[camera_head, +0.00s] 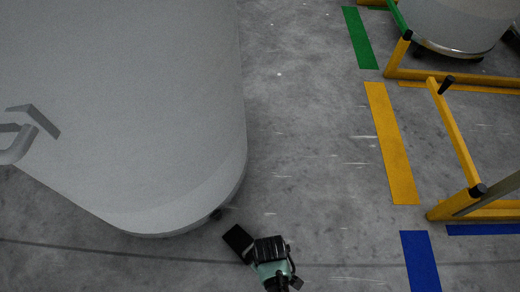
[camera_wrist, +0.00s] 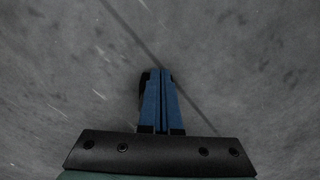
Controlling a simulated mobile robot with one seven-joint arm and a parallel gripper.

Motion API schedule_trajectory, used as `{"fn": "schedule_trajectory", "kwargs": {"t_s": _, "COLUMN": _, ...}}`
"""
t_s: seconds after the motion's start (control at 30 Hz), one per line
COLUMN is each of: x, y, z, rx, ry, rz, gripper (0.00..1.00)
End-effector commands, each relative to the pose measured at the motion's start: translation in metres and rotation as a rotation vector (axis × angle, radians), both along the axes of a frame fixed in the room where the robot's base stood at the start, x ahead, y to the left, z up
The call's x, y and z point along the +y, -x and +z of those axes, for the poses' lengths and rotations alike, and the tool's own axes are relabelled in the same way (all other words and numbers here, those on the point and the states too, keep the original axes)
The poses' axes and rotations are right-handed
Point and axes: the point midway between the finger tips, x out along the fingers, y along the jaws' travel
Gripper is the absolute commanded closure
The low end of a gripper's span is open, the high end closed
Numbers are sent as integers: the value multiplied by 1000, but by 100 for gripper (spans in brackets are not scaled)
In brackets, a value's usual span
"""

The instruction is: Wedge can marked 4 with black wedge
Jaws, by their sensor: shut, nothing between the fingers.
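A large grey can (camera_head: 130,110) fills the left of the head view, its rounded lower edge near the floor. No number shows on the part in view. My gripper (camera_head: 266,250) is low in the head view, right of the can's bottom edge and apart from it. In the wrist view its blue fingers (camera_wrist: 161,75) are shut together with nothing between them. A black block (camera_head: 238,240), which looks like the wedge, shows beside my gripper toward the can. In the wrist view a dark edge (camera_wrist: 144,85) shows beside the fingers, mostly hidden by them.
Yellow frames (camera_head: 455,130) stand at the right, with another can (camera_head: 455,25) at the top right. Green (camera_head: 360,38), yellow (camera_head: 392,145) and blue (camera_head: 420,262) stripes mark the floor. The grey floor between can and stripes is clear.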

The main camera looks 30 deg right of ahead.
Motion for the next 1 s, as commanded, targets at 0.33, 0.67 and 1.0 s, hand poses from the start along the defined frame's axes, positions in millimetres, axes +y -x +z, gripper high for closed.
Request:
{"fn": "schedule_trajectory", "kwargs": {"t_s": 0.33, "x": 0, "y": -1, "z": -45, "rx": -2, "ry": 1, "rz": 0, "gripper": 100}}
{"fn": "schedule_trajectory", "kwargs": {"t_s": 0.67, "x": 0, "y": -2, "z": -97, "rx": -3, "ry": 1, "rz": 1, "gripper": 100}}
{"fn": "schedule_trajectory", "kwargs": {"t_s": 1.0, "x": 7, "y": -38, "z": -97, "rx": -6, "ry": 3, "rz": 1, "gripper": 100}}
